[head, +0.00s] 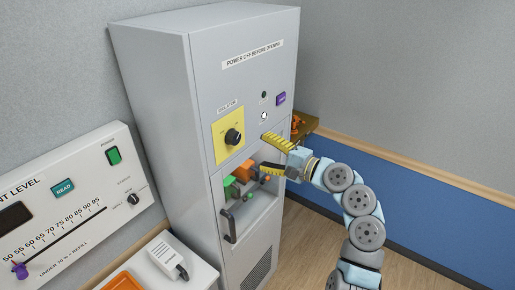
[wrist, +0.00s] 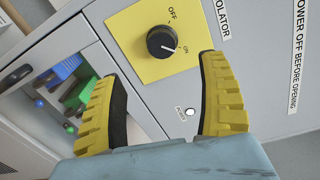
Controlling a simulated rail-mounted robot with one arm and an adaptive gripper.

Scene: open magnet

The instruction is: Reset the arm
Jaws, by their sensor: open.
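My gripper (head: 268,153) is open and empty, in front of the grey cabinet (head: 165,110). Its two yellow ribbed fingers also show in the wrist view (wrist: 161,68), spread wide. Between and beyond them is a black isolator knob (wrist: 162,42) on a yellow plate (wrist: 125,25). The knob's white mark points toward ON. The fingers appear apart from the knob. In the head view the knob (head: 233,137) is left of my gripper, unobstructed. My arm comes in from the lower right, bent.
A white lamp (head: 264,115) is lit on the cabinet. A purple button (head: 281,98) is beside it. Coloured parts (head: 243,173) show in the recess below, near a dark handle (head: 229,226). A level panel (head: 75,205) is at left. Floor at right is clear.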

